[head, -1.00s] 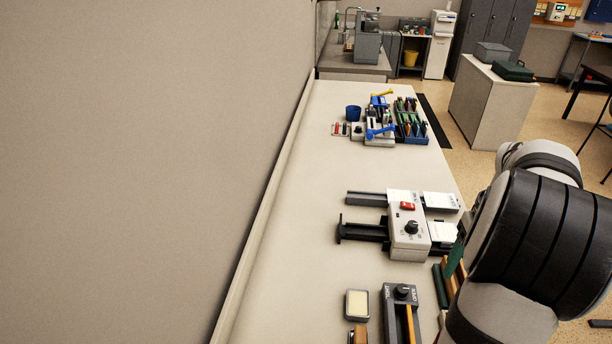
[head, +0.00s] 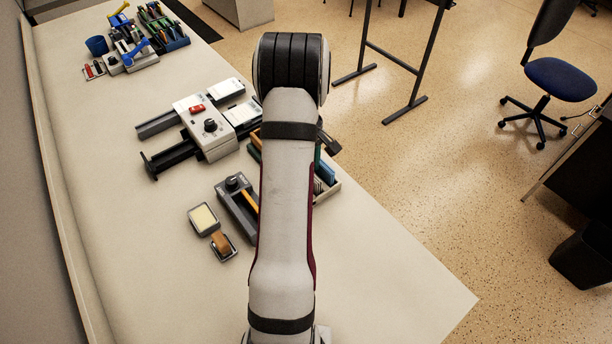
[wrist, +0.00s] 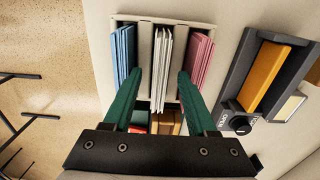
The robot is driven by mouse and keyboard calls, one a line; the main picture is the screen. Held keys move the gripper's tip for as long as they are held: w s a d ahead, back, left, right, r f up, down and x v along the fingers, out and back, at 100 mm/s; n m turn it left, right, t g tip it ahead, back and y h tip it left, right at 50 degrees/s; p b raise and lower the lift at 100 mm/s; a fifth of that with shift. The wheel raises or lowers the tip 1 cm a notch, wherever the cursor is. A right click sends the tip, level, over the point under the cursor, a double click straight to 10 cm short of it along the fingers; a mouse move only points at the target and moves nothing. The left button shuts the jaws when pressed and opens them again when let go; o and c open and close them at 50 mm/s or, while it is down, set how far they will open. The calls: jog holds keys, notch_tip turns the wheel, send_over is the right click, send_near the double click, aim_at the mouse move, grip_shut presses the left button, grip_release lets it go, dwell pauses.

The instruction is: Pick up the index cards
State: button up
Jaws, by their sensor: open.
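In the wrist view, index cards stand on edge in a light-coloured holder (wrist: 204,22) with compartments: blue cards (wrist: 123,50) at left, white cards (wrist: 162,50) in the middle and pink cards (wrist: 199,60) at right. My gripper (wrist: 160,73) is open, its green fingers spread to either side of the white cards. Nothing is seen held; contact with the cards cannot be told. The fingers are mostly hidden there.
A grey device with an orange bar (wrist: 264,77) lies right of the holder. In the head view a pale pad (head: 203,218) and a brown-handled stamp (head: 222,245) lie left of my arm. A grey machine (head: 208,128) stands beyond. The near bench top is clear.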

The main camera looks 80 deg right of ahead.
jog(key=shift+f, duration=0.7)
grip_shut()
jog(key=shift+r, duration=0.2)
